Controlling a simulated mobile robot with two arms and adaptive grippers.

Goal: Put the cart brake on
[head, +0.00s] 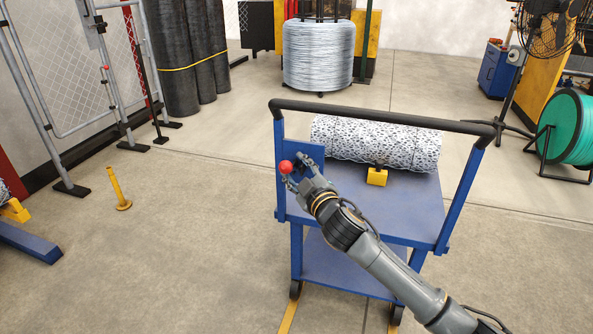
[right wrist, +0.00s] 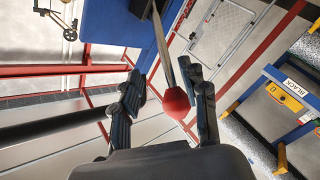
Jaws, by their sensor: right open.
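The blue cart (head: 415,205) stands in the middle of the head view, with a black push handle (head: 380,114) across its near top. A red ball knob (head: 285,167) is at the cart's left side; it tops a lever, which shows as a grey bar (right wrist: 163,45) in the right wrist view. My right gripper (head: 298,170) is open at the knob. In the right wrist view the knob (right wrist: 176,102) lies between the open fingers, closer to the right finger; I cannot tell whether they touch. My left gripper is not in view.
A roll of chainlink mesh (head: 375,143) lies on the cart behind a yellow block (head: 377,177). A yellow post (head: 118,188) stands on the floor at left. A wire coil (head: 318,55) stands behind, and a green hose reel (head: 568,127) at right.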

